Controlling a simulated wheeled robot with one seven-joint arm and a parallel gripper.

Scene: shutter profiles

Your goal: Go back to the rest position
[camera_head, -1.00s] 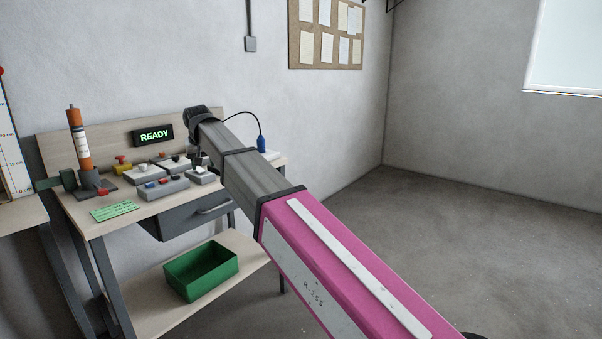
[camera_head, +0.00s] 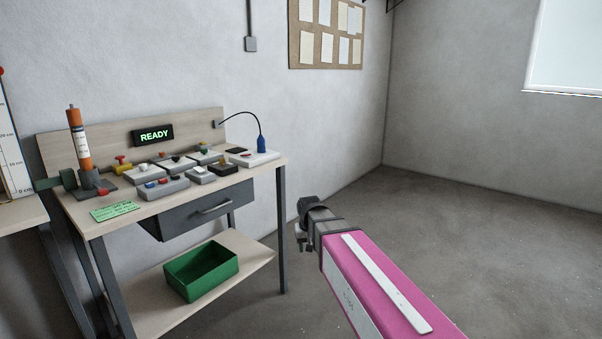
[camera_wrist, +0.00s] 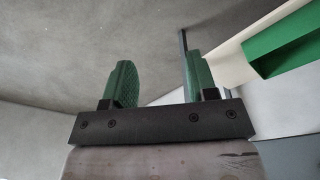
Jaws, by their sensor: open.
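My gripper (camera_wrist: 157,82) is open in the wrist view, its two green fingers apart with only floor and wall seen between them. In the head view my gripper (camera_head: 301,240) is small and partly hidden by my own wrist. It is off to the right of the workbench (camera_head: 272,170), over the floor and below the bench top's height in the picture. My arm is drawn back, with nothing held.
A green bin (camera_head: 201,270) sits on the lower shelf, also in the wrist view (camera_wrist: 285,45). The floor at right is clear.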

